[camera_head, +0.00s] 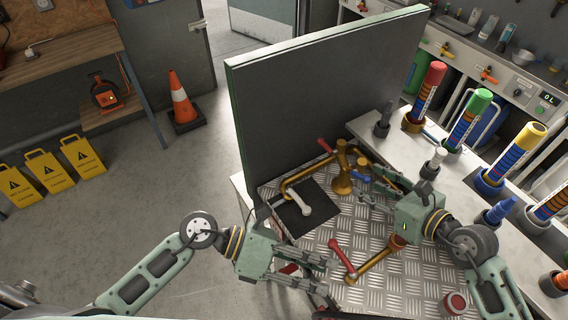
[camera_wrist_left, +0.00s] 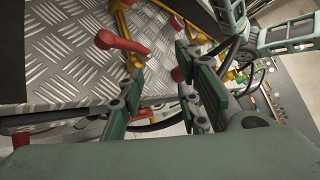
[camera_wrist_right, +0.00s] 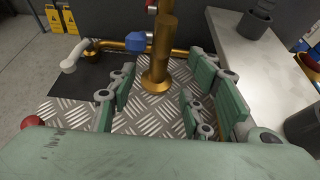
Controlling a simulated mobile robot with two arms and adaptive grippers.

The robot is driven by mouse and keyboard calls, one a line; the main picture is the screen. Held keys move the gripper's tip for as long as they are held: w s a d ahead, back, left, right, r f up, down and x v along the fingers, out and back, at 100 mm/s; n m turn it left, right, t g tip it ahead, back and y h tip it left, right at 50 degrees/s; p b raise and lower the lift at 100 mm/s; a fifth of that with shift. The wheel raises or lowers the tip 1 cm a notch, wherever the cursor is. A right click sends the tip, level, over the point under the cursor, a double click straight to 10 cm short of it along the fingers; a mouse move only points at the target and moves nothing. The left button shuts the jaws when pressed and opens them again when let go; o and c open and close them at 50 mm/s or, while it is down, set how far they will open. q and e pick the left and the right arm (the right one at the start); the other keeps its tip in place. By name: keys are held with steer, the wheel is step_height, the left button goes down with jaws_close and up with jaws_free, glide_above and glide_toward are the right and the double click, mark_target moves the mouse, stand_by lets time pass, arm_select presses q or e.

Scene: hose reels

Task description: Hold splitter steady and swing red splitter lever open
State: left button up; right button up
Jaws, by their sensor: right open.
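A brass splitter post (camera_head: 342,178) stands upright on the metal plate, with a brass pipe running left from it. A red lever (camera_head: 325,145) shows near its top left. In the right wrist view the post (camera_wrist_right: 158,62) carries a blue handle (camera_wrist_right: 138,42). My right gripper (camera_head: 366,187) is open; its fingers point toward the post, which shows between them in the wrist view. A second red lever (camera_head: 341,256) sits on a lower brass pipe (camera_head: 372,262). My left gripper (camera_head: 326,275) is open and empty near it; that lever (camera_wrist_left: 122,43) shows left of the fingers in the left wrist view.
A white lever (camera_head: 300,200) lies over a black mat. A dark panel (camera_head: 320,85) stands behind the plate. Coloured cylinders, red (camera_head: 430,85), green (camera_head: 475,105) and yellow (camera_head: 520,145), line the right bench. A red knob (camera_head: 455,303) sits at the front.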

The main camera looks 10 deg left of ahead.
mark_target(346, 170)
steer(key=x, duration=0.8)
arm_select(q)
steer(key=w+a+r+t, duration=0.1)
steer(key=w+a+t, duration=0.2)
steer(key=w, duration=0.4)
steer(key=w+a+r+t+y, duration=0.1)
steer(key=w+a+t, duration=0.3)
steer(key=w, duration=0.3)
steer(key=w+a+r+t, duration=0.2)
steer(key=w+a+t, duration=0.1)
steer(key=w+t, duration=0.2)
steer(key=shift+w+a+t+y, duration=0.3)
steer(key=shift+w+a+t, duration=0.1)
steer(key=shift+w, duration=0.7)
steer(key=shift+r, duration=0.1)
arm_select(e)
steer(key=shift+c, duration=0.4)
jaws_close()
